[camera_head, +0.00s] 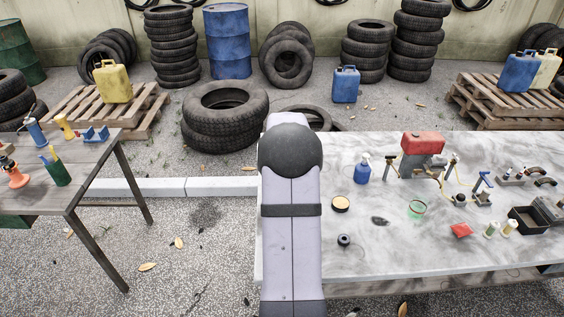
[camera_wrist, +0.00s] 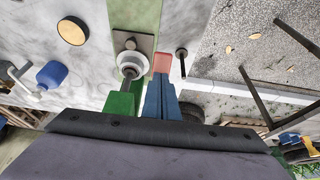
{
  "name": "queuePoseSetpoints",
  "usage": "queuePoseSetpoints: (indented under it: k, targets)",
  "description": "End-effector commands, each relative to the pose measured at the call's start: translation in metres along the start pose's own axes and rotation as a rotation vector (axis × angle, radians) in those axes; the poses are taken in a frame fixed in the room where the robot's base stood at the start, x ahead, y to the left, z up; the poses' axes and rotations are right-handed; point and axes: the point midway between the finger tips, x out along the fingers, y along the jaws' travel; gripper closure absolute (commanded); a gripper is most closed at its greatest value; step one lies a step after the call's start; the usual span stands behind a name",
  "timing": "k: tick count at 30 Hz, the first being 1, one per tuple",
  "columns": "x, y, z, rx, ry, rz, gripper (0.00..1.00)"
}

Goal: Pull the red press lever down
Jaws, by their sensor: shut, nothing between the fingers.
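In the wrist view, my gripper (camera_wrist: 160,80) shows as blue fingers pressed together, with nothing between them. A pinkish-red block (camera_wrist: 162,62) shows right at the fingertips. It looks like the end of the red press lever, but I cannot tell whether the fingers touch it. Just left of the fingers is the press, with a green base strip (camera_wrist: 133,12), a white round part with a metal rod (camera_wrist: 132,64) and a green block (camera_wrist: 119,103). In the head view, my arm hides the press, the lever and my gripper.
A black-topped pin (camera_wrist: 181,53) stands close right of the fingers. A second table (camera_head: 95,160) stands at left, across a gap.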

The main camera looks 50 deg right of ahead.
Motion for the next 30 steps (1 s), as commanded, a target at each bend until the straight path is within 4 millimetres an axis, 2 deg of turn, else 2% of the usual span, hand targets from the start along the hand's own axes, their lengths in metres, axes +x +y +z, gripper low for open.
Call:
queuePoseSetpoints:
  k: [10,30]
  targets:
    - [-0.005,0.000,0.000,0.000,-0.009,0.000,1.00]
    - [-0.061,0.000,-0.025,0.000,-0.004,0.000,1.00]
